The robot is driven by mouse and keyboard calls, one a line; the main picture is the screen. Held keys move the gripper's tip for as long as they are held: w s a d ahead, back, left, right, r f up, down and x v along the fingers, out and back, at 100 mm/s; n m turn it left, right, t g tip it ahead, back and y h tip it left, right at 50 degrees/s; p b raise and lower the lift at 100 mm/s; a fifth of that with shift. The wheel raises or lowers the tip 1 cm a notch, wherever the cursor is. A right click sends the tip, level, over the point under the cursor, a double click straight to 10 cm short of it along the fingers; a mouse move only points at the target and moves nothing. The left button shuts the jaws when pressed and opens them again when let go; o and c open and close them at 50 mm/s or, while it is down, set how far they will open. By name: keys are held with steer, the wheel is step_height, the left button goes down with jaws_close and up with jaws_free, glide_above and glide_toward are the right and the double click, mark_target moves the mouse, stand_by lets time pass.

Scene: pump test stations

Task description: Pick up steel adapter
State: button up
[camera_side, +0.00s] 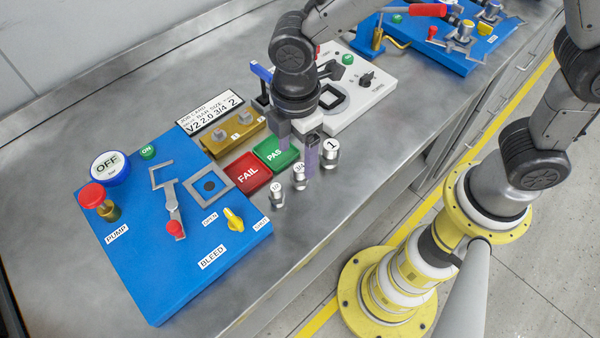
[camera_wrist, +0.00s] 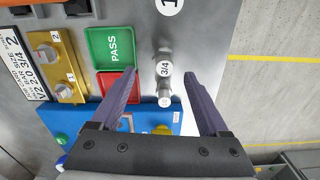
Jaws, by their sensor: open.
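Several steel adapters stand in a row on the bench. The one marked 3/4 (camera_side: 299,178) is in the middle and also shows in the wrist view (camera_wrist: 164,69). The one marked 1 (camera_side: 330,155) is to its right, partly cut off at the top of the wrist view (camera_wrist: 168,10). A smaller one (camera_side: 277,194) is to its left; it also shows in the wrist view (camera_wrist: 164,99). My gripper (camera_side: 297,158) is open and empty above the row, pointing down. In the wrist view its fingers (camera_wrist: 161,74) straddle the 3/4 adapter in the picture; exact height is unclear.
Red FAIL (camera_side: 247,173) and green PASS (camera_side: 275,153) pads lie beside the adapters. A blue pump panel (camera_side: 165,260), a brass block (camera_side: 232,136) with two fittings, a job card (camera_side: 210,113) and a white panel (camera_side: 375,95) surround them. Bare bench lies in front.

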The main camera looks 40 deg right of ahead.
mark_target(298, 168)
steer(key=shift+s+f, duration=0.2)
steer(key=shift+f, duration=1.25)
steer(key=shift+s+f, duration=0.15)
steer(key=shift+f, duration=1.3)
steer(key=shift+a, duration=0.1)
jaws_close()
